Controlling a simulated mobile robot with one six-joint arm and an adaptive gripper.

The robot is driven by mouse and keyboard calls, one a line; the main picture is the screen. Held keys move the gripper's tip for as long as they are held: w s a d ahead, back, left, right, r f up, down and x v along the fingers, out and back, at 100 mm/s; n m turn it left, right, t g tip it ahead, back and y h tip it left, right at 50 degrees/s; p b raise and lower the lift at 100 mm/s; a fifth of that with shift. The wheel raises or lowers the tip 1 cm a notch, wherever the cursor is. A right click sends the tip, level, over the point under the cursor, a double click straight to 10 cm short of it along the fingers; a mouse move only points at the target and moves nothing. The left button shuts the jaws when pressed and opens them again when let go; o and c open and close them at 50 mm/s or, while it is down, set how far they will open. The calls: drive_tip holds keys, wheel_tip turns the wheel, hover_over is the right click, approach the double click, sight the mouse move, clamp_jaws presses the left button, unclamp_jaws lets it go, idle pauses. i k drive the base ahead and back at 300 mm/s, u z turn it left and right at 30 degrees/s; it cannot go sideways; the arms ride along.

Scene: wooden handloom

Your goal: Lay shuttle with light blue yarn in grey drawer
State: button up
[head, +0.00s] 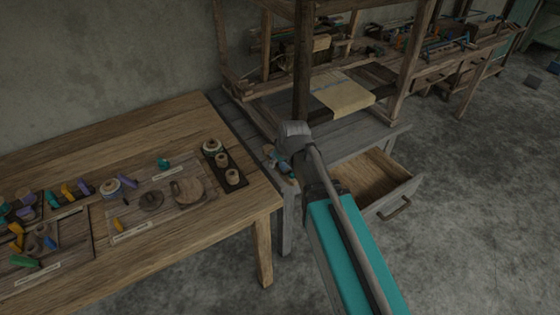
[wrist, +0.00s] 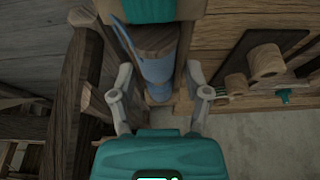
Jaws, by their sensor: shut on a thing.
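The shuttle with light blue yarn (wrist: 156,72) is between the two fingers of my gripper (wrist: 158,88) in the wrist view. Its wooden body shows above the blue winding, and the fingers are shut on it. In the head view my wrist largely hides the gripper, and only small blue and wooden bits show at the corner of the grey bench. The grey drawer (head: 398,204) is pulled out of the bench, to the right of my gripper. Its brown wooden inside is partly visible and looks empty there. My arm covers its near left part.
A wooden table (head: 245,185) at left holds several spools, tools and trays. The grey bench (head: 345,143) carries a loom frame (head: 302,70) with cream cloth (head: 343,94), close behind my wrist. Open concrete floor lies to the right of the drawer.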

sight(359, 184)
drive_tip(key=k, duration=1.3)
drive_tip(key=z, duration=0.65)
drive_tip(key=i, duration=1.1)
drive_tip(key=u, duration=0.05)
